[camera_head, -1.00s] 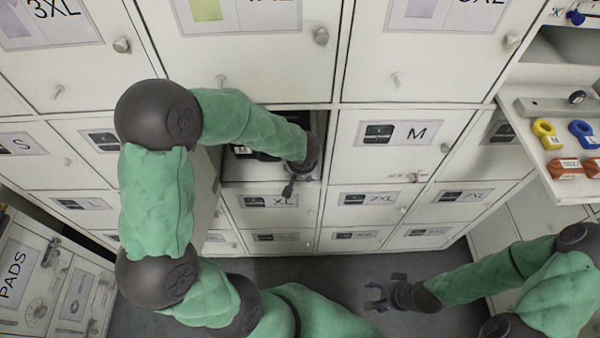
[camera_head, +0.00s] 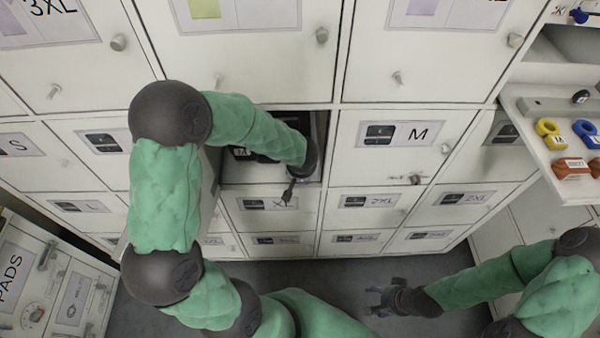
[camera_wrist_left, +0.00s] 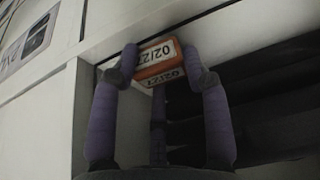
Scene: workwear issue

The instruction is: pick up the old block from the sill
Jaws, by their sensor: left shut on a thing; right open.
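An orange block with white labels reading 02/27 (camera_wrist_left: 158,55) sits between the fingertips of my left gripper (camera_wrist_left: 162,65) in the left wrist view. The labels appear upside down there. My left gripper is shut on this block, close to a pale edge of the locker opening. I cannot tell whether the block touches that edge. In the head view my left gripper (camera_head: 289,190) is at the front of an open dark compartment above the XL door; the block is not clear there. My right gripper (camera_head: 378,301) is open and empty, low over the floor.
Closed lockers surround the opening, with the M door (camera_head: 397,150) to its right and knobs sticking out. The grey floor (camera_head: 330,270) is clear.

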